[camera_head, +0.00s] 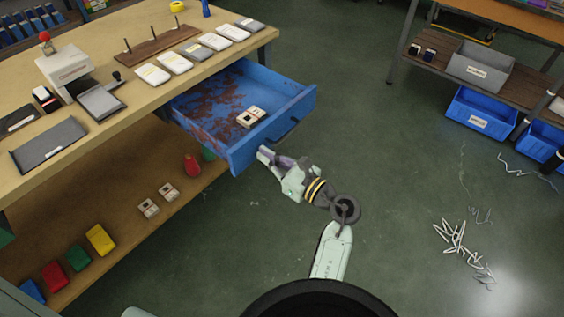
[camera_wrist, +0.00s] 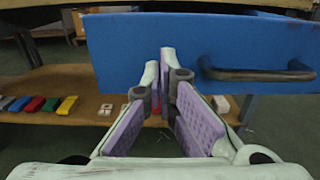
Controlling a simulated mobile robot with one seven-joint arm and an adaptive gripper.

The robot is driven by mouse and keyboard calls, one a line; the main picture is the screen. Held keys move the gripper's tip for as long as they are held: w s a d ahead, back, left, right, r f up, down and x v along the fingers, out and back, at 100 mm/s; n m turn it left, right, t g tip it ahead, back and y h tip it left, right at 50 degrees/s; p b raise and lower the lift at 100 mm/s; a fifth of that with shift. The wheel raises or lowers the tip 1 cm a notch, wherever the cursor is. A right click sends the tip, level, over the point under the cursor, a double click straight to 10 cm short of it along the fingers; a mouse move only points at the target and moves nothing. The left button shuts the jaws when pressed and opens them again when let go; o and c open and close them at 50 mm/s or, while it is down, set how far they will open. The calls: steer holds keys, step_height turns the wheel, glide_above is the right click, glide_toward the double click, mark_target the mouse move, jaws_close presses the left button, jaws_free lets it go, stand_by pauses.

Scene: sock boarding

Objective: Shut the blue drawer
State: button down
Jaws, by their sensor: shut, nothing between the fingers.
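The blue drawer (camera_head: 273,125) is pulled out from under the wooden workbench top in the head view. A small white-and-dark packet (camera_head: 250,117) lies inside it on a stained floor. The drawer's front panel (camera_wrist: 190,45) and its dark bar handle (camera_wrist: 258,73) show large in the wrist view. My gripper (camera_head: 264,154) is at the lower left part of the front panel, left of the handle. Its fingers (camera_wrist: 160,58) are shut with nothing between them, and their tips are at or very near the panel. I cannot tell whether they touch it.
The workbench top (camera_head: 130,110) carries several white and grey packets, a pegged board (camera_head: 160,43) and a stamping device (camera_head: 66,68). Coloured blocks (camera_head: 100,239) and packets lie on its lower shelf. Blue bins (camera_head: 482,112) stand at the right rack. White scraps (camera_head: 462,243) lie on open floor.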

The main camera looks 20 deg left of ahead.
mark_target(196, 117)
steer(key=shift+w+a, duration=0.25)
steer(key=shift+a, duration=0.4)
steer(key=b+x, duration=0.1)
steer(key=x, duration=2.7)
steer(key=shift+a+f, duration=0.15)
steer(key=shift+a, duration=0.05)
steer(key=shift+w+a, duration=0.2)
steer(key=shift+a, duration=0.2)
steer(key=shift+r, duration=0.25)
steer(key=shift+d+f, duration=0.1)
